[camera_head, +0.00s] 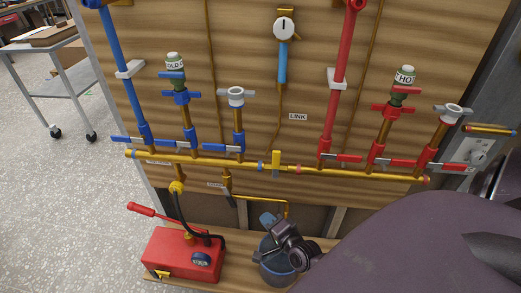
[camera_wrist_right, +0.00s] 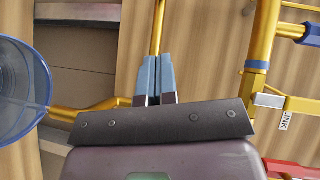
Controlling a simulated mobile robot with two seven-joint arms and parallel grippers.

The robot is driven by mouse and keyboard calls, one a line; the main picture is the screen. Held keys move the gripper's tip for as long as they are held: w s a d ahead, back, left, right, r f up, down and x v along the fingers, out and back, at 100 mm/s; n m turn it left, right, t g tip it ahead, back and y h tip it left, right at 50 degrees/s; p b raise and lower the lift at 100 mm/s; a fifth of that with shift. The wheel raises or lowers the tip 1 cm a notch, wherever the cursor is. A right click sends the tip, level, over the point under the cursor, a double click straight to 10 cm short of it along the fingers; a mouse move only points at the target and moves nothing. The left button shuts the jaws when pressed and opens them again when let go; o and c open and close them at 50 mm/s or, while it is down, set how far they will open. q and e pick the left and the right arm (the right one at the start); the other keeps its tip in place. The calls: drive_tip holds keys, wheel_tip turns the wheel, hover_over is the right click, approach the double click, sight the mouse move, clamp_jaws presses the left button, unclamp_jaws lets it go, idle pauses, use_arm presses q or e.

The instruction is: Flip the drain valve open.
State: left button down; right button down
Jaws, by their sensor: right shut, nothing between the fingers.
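The drain valve (camera_head: 227,184) hangs below the yellow manifold pipe in the head view, beside a small label too blurred to read surely. Its dark lever (camera_head: 231,200) points down and slightly right. A thin yellow outlet pipe (camera_head: 262,199) runs right from it and bends down toward a blue bucket (camera_head: 266,262). My right gripper (camera_head: 266,218) is shut and empty, right of and below the lever, apart from it. In the wrist view its blue-grey fingertips (camera_wrist_right: 154,78) show together close to the outlet pipe (camera_wrist_right: 158,28); contact is unclear. The valve does not show there. My left gripper is out of view.
A red test pump (camera_head: 180,252) stands on the lower shelf, with a black hose (camera_head: 180,212) rising to the manifold. The bucket (camera_wrist_right: 22,95) is at the left in the wrist view. Blue pipes (camera_head: 110,45) and red pipes (camera_head: 340,75) fill the panel above. My arm covers the lower right.

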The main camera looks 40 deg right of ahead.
drive_tip(key=shift+v, duration=1.5)
